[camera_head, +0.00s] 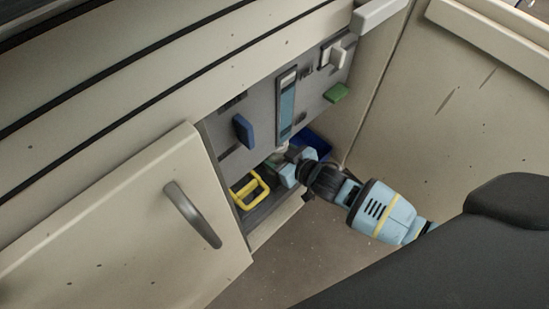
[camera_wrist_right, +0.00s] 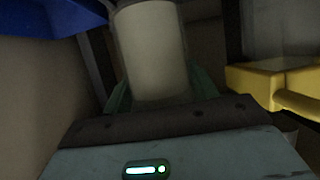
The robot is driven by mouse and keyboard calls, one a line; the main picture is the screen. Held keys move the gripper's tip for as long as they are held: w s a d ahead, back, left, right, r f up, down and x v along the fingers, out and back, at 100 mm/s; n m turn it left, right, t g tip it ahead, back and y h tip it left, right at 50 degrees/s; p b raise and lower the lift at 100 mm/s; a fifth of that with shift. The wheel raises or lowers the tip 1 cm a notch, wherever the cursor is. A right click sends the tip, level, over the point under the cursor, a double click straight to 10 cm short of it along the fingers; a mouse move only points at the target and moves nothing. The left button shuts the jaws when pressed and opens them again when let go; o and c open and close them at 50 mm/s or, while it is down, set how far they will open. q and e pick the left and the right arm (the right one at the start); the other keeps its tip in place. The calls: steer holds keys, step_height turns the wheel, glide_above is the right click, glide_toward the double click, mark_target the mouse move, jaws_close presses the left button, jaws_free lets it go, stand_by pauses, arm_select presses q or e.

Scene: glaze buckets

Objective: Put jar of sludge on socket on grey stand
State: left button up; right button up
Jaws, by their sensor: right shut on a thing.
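In the head view my right gripper (camera_head: 283,162) reaches into the open cabinet from the right, low in front of the grey back panel. In the right wrist view a pale cylinder (camera_wrist_right: 152,50), likely the jar of sludge, stands between the teal fingers of my right gripper (camera_wrist_right: 160,92), which is shut on it. The cylinder's lower end is hidden by the gripper body. In the head view the held thing is small and mostly hidden, and I cannot make out a grey stand with a socket for sure. My left gripper is not in view.
A yellow handled object (camera_head: 250,190) lies left of the gripper, and a blue bin (camera_head: 312,145) is behind it at right. A blue block (camera_head: 243,131), a green block (camera_head: 336,92) and a white fitting (camera_head: 337,55) jut from the grey panel (camera_head: 262,97). The cabinet door (camera_head: 125,220) stands open.

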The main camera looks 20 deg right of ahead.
steer(key=shift+w, duration=0.3)
steer(key=shift+w+a+f+b, duration=0.1)
steer(key=shift+w+f+b, duration=0.15)
steer(key=shift+b, duration=0.15)
steer(key=shift+s+f+b, duration=0.1)
steer(key=shift+f+b, duration=0.9)
steer(key=shift+f, duration=0.45)
steer(key=shift+f, duration=0.15)
steer(key=o, duration=1.4)
